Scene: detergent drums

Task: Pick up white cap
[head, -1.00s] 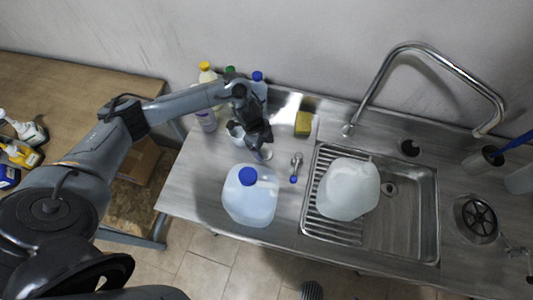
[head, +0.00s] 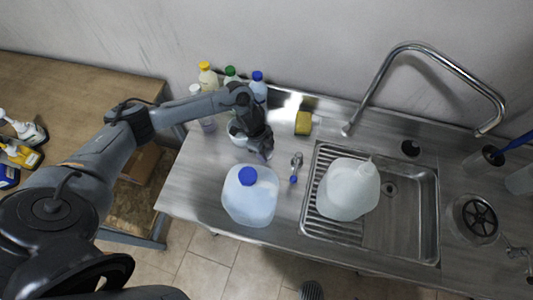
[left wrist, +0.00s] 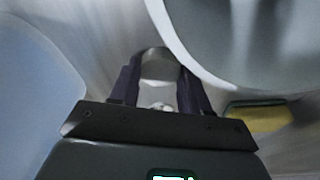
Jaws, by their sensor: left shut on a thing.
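The white cap (left wrist: 160,66) shows in the left wrist view as a small pale round piece between my two fingers. My left gripper (left wrist: 160,82) is shut on it, with a dark finger on each side. In the head view, my left gripper (head: 264,153) points down at the counter between the blue-capped jug and the small white container. There the fingers hide the cap, and I cannot tell whether it still touches the counter. My right gripper is not in view.
A blue-capped jug (head: 250,202) stands just in front of my gripper. A white container (head: 236,134) is close behind it. Several bottles stand at the back. A yellow sponge (head: 303,123) lies to the right.

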